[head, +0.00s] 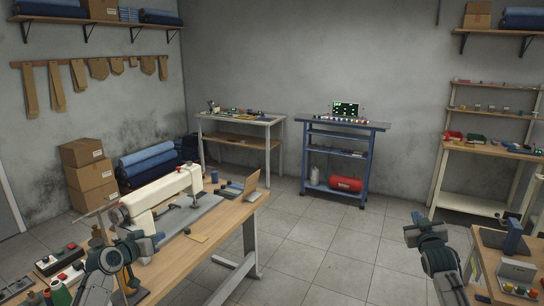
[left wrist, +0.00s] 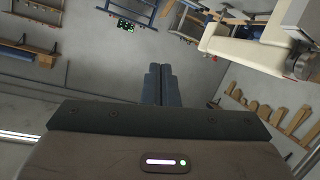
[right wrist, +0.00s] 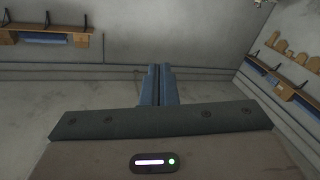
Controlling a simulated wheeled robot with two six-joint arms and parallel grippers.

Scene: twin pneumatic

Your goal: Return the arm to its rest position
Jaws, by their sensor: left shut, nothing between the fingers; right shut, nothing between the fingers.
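My left gripper (head: 152,240) is at the lower left of the head view, in front of the white sewing machine (head: 158,198) on the wooden table. In the left wrist view its fingers (left wrist: 160,84) are together with nothing between them. Part of the sewing machine (left wrist: 262,50) shows at the upper right there. My right gripper (head: 416,220) is at the lower right of the head view, raised over open floor beside the right-hand table. In the right wrist view its fingers (right wrist: 158,85) are together and empty, with bare wall behind them.
The wooden table (head: 220,222) lies under and around my left arm, with a control box (head: 60,259) near its front. A second table (head: 490,240) stands at the lower right. Clear floor (head: 320,250) lies between them. A blue cart (head: 345,126) stands at the back wall.

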